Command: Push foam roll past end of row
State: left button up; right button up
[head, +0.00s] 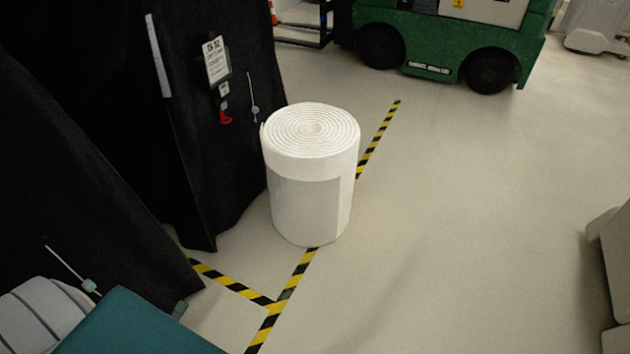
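The foam roll (306,205) is a white cylinder standing upright on the floor, with its spiral end facing up and a greyer band around its lower part. It stands over the yellow-and-black floor tape (378,137), close beside the black covered cart (225,165). I cannot tell whether the roll touches the cover. Neither of my grippers shows in the head view.
More black covers (75,170) stand at the left. A green vehicle (440,40) with black wheels is at the back. Grey equipment (612,245) stands at the right edge. A teal surface (135,328) is at the lower left. The floor (470,210) right of the roll is clear.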

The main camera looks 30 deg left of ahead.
aim_at(310, 150)
jog(key=i+u, duration=0.2)
jog(key=u, duration=0.3)
jog(key=i+u, duration=0.25)
jog(key=u, duration=0.25)
